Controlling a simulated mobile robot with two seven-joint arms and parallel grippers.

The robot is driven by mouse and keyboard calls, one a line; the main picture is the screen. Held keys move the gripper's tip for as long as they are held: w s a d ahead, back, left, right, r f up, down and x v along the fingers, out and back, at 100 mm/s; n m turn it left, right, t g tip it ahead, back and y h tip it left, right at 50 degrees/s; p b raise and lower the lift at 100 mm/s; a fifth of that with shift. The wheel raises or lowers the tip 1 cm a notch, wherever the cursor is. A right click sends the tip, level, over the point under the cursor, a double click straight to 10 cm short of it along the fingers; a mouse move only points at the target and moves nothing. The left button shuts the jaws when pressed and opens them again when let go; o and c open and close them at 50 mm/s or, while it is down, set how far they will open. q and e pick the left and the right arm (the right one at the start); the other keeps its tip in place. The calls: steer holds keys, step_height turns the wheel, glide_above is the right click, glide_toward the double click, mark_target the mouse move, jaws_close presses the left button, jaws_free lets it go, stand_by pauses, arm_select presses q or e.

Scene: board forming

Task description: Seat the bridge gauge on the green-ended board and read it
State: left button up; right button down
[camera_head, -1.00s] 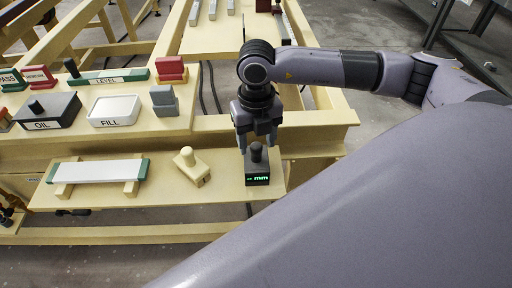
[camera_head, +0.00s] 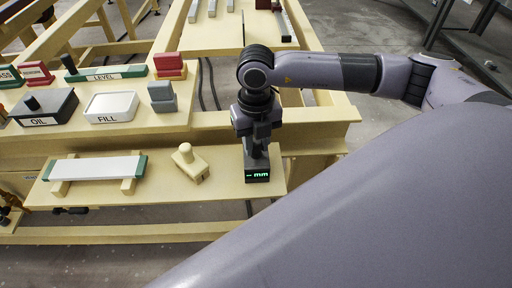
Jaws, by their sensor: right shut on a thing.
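The bridge gauge (camera_head: 258,174) is a small dark block with a lit green "mm" display on its front. It stands upright at the right end of the low wooden shelf. My right gripper (camera_head: 256,148) points down from above and is shut on the gauge's top knob, which its fingers largely hide. The green-ended board (camera_head: 97,168) is a pale strip with dark green ends. It lies on two wooden supports at the left of the shelf, apart from the gauge. My left gripper is not in view.
A cream wooden block with a knob (camera_head: 189,165) stands on the shelf between board and gauge. On the higher bench are the OIL box (camera_head: 42,108), FILL tray (camera_head: 111,106), grey block (camera_head: 162,97), LEVEL bar (camera_head: 105,75) and red blocks (camera_head: 169,67).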

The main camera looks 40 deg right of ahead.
steer(key=shift+r+p, duration=1.15)
steer(key=shift+r, duration=0.85)
